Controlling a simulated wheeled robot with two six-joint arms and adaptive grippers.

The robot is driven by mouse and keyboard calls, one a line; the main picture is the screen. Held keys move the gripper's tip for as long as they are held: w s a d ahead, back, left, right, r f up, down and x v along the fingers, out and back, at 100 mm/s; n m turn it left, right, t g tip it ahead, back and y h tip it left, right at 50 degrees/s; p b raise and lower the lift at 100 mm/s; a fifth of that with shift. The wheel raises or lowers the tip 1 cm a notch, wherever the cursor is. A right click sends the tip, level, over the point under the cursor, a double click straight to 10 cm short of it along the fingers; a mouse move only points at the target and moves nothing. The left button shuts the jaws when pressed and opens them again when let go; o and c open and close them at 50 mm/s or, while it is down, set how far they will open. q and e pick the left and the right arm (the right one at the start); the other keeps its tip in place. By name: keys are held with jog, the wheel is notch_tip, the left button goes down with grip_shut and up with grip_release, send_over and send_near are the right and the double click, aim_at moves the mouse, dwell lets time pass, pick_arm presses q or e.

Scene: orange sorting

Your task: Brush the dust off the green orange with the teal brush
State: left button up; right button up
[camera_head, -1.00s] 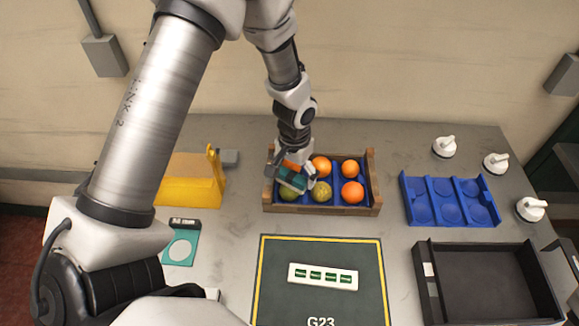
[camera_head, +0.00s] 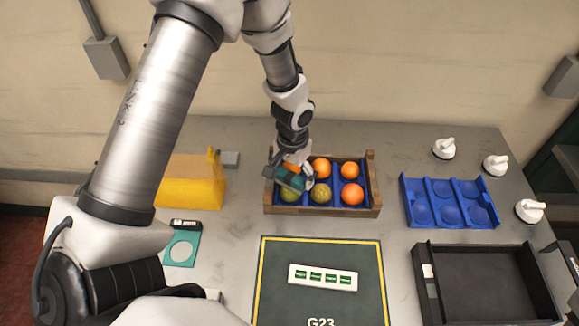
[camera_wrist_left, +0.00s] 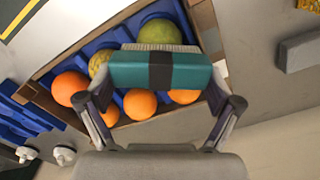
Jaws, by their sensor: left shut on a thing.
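In the head view the brush (camera_head: 290,179) is over the front left of the wooden crate (camera_head: 325,211). A green orange (camera_head: 289,194) sits in the front left cell, partly hidden by the brush. In the wrist view the brush's pale bristles point at the green orange (camera_wrist_left: 160,32) and overlap its edge; I cannot tell whether they touch. A speckled yellow-green orange (camera_head: 320,192) sits beside it in the front middle cell.
Several plain oranges (camera_head: 352,194) fill other crate cells. A blue tray (camera_head: 408,203) and a black bin (camera_head: 424,292) stand at right. A dark mat (camera_head: 275,295) with a white label strip lies in front. A yellow holder (camera_head: 190,190) stands left of the crate.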

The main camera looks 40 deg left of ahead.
pick_arm(q)
jog(key=shift+d+r+p, duration=0.1)
jog(key=shift+d+p, duration=0.3)
jog(key=shift+d, duration=0.35)
jog(key=shift+a+b, duration=0.4)
jog(key=shift+a, duration=1.05)
jog(key=shift+d, duration=0.45)
jog(key=shift+d+p, duration=0.85)
jog(key=shift+d, duration=0.15)
jog(key=shift+a+f+b, duration=0.25)
jog(key=shift+a+b, duration=0.15)
jog(key=shift+a, duration=0.15)
jog(key=shift+a+r+b, duration=0.1)
jog(key=shift+a+b, duration=0.2)
jog(key=shift+a, duration=0.55)
jog(key=shift+d+r+p, duration=0.1)
jog(key=shift+d+p, duration=0.45)
jog(key=shift+p, duration=0.05)
jog(key=shift+d, duration=0.15)
